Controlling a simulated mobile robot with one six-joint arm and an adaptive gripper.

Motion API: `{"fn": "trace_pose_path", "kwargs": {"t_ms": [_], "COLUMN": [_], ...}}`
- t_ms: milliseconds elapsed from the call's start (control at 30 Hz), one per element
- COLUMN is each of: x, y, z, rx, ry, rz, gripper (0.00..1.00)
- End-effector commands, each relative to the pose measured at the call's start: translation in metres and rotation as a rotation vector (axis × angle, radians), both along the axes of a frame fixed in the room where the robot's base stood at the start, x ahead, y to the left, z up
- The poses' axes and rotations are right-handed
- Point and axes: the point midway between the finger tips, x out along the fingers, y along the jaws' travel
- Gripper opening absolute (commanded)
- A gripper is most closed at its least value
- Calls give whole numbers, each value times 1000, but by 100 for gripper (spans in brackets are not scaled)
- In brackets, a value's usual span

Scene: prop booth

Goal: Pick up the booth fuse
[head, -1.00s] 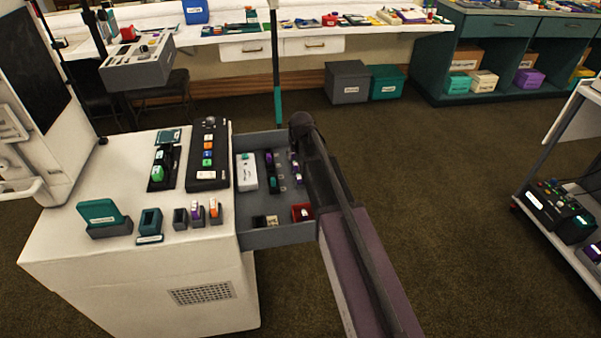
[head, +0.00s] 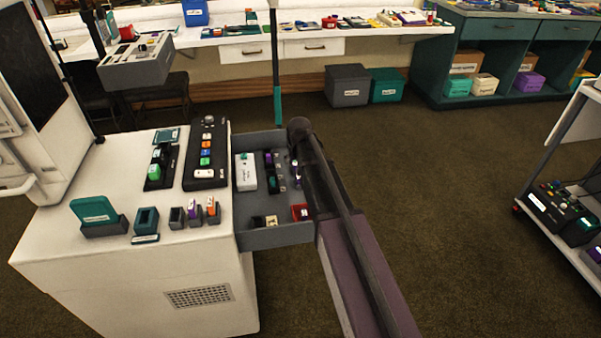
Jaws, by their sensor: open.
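No part is clearly marked as the booth fuse at this size. Small upright pieces, one purple and white (head: 193,209) and one orange and white (head: 212,208), stand in dark grey holders on the white cabinet top. An open grey drawer (head: 275,237) holds several small parts, among them a white box (head: 246,173), a red piece (head: 300,212) and small dark, purple and white pieces in rows. My dark arm reaches over the drawer's right side and hides part of it. My gripper's fingers cannot be made out; the arm covers that spot.
The white cabinet (head: 120,270) also carries a black button panel (head: 207,150), a teal card in a stand (head: 95,212) and a teal holder (head: 147,220). A thin post (head: 276,70) rises behind the drawer. A cart (head: 565,225) stands at right. Floor between is clear.

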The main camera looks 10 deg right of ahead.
Motion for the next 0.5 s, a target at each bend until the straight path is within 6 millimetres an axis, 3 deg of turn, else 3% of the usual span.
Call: {"fn": "trace_pose_path", "kwargs": {"t_ms": [200,500], "x": [7,9], "y": [1,0], "z": [-19,-24], "rx": [0,0], "ry": [0,0], "rz": [0,0], "gripper": [64,64]}}
